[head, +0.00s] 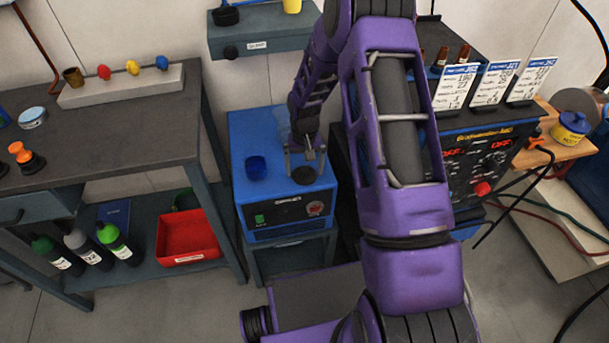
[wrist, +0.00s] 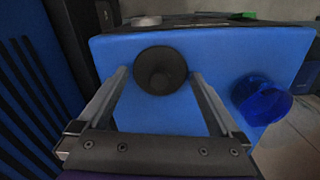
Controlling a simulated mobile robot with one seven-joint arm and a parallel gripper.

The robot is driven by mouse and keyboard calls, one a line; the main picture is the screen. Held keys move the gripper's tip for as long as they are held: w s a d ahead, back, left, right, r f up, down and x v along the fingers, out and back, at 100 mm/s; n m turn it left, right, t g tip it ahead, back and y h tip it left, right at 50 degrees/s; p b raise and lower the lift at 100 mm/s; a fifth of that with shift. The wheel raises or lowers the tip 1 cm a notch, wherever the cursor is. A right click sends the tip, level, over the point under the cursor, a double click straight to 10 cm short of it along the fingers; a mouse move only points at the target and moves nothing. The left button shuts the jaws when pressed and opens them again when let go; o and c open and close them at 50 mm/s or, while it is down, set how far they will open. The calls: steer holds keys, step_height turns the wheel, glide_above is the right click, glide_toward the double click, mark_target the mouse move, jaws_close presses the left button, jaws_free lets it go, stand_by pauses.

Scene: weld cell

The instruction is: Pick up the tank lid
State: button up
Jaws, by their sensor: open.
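The tank lid, a dark round disc with a raised knob, lies on the blue top of the cooler unit (head: 250,205). In the head view the lid (head: 304,175) is just below my fingers and partly hidden by them. In the wrist view the lid (wrist: 161,62) sits between and a little past my fingertips. My gripper (head: 305,163) is open and empty above it, pointing down. Its two fingers also frame the lid in the wrist view (wrist: 158,78). I cannot tell how far the fingertips are above the lid.
A blue cup (head: 256,168) stands on the cooler top left of the lid; it shows at right in the wrist view (wrist: 262,100). The welding machine (head: 480,165) stands close on the right. A wall shelf (head: 262,45) hangs behind. A workbench (head: 110,140) is at left.

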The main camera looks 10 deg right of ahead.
steer(key=shift+f, duration=0.25)
steer(key=shift+c, duration=0.2)
